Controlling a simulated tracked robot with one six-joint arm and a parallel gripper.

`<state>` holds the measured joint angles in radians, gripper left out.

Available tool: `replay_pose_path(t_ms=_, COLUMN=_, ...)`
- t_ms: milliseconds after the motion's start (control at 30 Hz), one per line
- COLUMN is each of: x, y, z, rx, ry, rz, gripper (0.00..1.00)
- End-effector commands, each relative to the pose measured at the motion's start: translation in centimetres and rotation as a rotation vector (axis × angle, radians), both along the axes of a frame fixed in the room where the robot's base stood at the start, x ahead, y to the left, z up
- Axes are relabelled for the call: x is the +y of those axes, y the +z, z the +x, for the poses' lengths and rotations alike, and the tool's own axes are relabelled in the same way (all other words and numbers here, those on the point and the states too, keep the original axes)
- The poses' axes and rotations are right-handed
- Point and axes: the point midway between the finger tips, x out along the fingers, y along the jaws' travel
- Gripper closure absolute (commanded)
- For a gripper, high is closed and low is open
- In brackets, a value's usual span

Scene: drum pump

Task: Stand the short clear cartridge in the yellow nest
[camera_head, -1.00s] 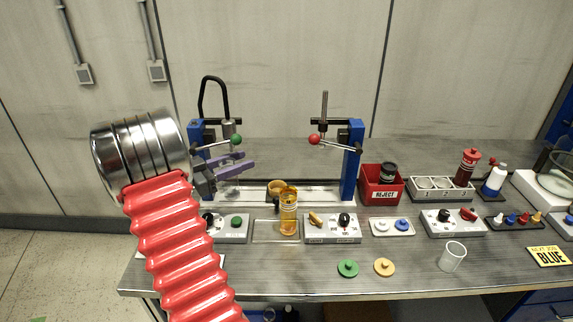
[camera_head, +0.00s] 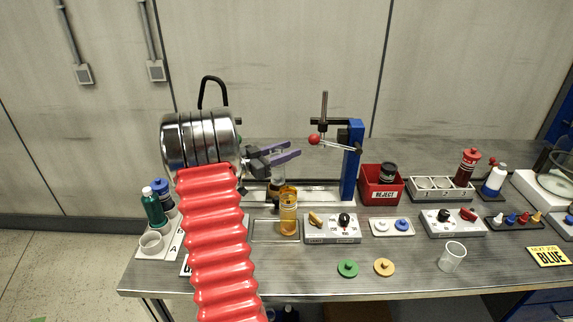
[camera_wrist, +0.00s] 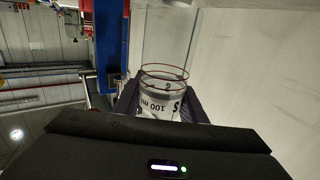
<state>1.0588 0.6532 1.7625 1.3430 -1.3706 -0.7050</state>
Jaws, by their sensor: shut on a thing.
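My gripper (camera_head: 284,154), with purple fingers, is shut on the short clear cartridge in front of the pump frame. In the wrist view the clear cartridge (camera_wrist: 160,98), printed "100 ml" and "S", sits between the fingers (camera_wrist: 162,108). In the head view it shows only faintly below the fingers (camera_head: 277,174). The yellow nest, at the frame's base, is mostly hidden behind the cartridge and an amber cylinder. The cartridge looks roughly above the nest, but I cannot tell whether they touch.
The amber cylinder (camera_head: 288,214) stands upright just in front of the nest area. The blue post (camera_head: 351,165) with a red-knobbed lever (camera_head: 314,139) rises to the right. A control box (camera_head: 332,229) sits before it. A clear cup (camera_head: 453,257) stands at front right.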

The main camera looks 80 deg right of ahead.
Motion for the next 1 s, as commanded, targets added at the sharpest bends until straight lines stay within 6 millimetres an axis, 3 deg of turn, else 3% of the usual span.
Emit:
replay_pose_path(t_ms=133, x=0.0, y=-1.4, z=0.0, rx=0.0, ry=-0.001, rz=-0.001, gripper=0.95)
replay_pose_path(t_ms=500, x=0.0, y=-1.8, z=0.0, rx=0.0, ry=-0.001, rz=-0.001, gripper=0.95)
replay_pose_path(t_ms=800, x=0.0, y=-4.8, z=0.0, rx=0.001, ry=-0.001, rz=-0.002, gripper=0.95)
replay_pose_path(t_ms=1000, x=0.0, y=-5.1, z=0.0, rx=-0.001, ry=-0.001, rz=-0.002, gripper=0.95)
